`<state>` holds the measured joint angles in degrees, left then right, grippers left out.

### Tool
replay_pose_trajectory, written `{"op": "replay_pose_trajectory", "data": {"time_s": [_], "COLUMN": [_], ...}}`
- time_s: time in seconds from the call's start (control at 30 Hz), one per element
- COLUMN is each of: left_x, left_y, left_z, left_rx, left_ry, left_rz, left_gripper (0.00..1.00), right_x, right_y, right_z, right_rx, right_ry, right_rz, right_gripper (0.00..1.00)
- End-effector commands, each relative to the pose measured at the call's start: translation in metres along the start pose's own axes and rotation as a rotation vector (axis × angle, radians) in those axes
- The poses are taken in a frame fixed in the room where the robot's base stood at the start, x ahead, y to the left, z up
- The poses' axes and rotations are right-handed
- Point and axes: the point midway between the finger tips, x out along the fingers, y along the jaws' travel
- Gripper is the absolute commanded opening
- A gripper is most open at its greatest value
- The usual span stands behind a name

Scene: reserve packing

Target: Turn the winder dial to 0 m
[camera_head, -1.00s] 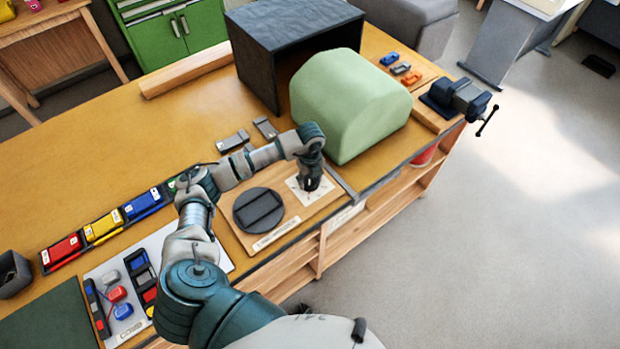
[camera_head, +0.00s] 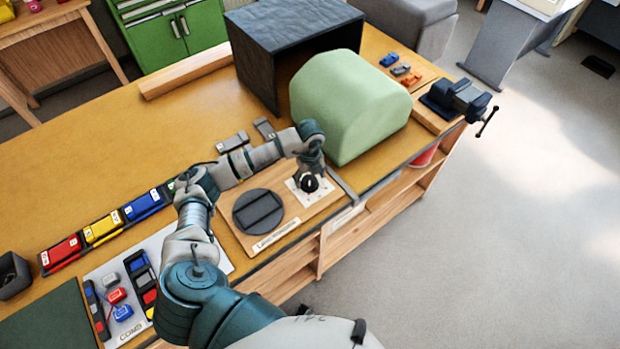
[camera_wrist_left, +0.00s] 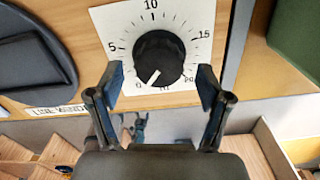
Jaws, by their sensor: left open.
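The black winder dial (camera_wrist_left: 158,58) stands on a white scale plate (camera_wrist_left: 104,19) marked with numbers from 0 round past 15. Its white pointer line points down and slightly left, close to the 0. In the head view the dial (camera_head: 309,183) shows just below my left gripper (camera_head: 311,172). In the wrist view my left gripper (camera_wrist_left: 159,80) is open, with one finger on each side of the dial's lower part. Gaps show between the fingers and the dial, and nothing is held. My right gripper is not in view.
The dial's wooden board also carries a dark round disc (camera_head: 258,211). A pale green rounded block (camera_head: 350,105) stands close behind the gripper, beside a dark open box (camera_head: 290,40). Coloured cases (camera_head: 103,228) lie to the left. The bench's front edge is near.

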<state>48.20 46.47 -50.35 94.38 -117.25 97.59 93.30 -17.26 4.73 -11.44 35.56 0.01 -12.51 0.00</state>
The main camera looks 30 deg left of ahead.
Motion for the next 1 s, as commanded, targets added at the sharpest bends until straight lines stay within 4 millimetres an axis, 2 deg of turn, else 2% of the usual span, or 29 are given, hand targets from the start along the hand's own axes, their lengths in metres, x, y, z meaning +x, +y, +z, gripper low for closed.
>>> {"op": "replay_pose_trajectory", "data": {"time_s": [0.3,0.5,0.67,1.0], "left_x": [-0.070,-0.099,-0.107,-0.107], "left_y": [-0.002,-0.002,-0.001,-0.001], "left_z": [0.002,0.003,0.003,0.003], "left_rx": [0.000,-0.001,-0.001,-0.001], "left_ry": [-0.003,-0.001,-0.001,-0.001], "left_rz": [-0.005,-0.004,-0.003,-0.002], "left_gripper": [0.78,0.78,0.78,0.78], "right_x": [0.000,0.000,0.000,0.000], "right_y": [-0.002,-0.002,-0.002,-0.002], "right_z": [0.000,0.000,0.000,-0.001], "right_rx": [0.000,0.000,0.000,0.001], "right_ry": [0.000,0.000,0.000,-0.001], "right_rz": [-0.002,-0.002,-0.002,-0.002], "right_gripper": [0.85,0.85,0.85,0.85]}}
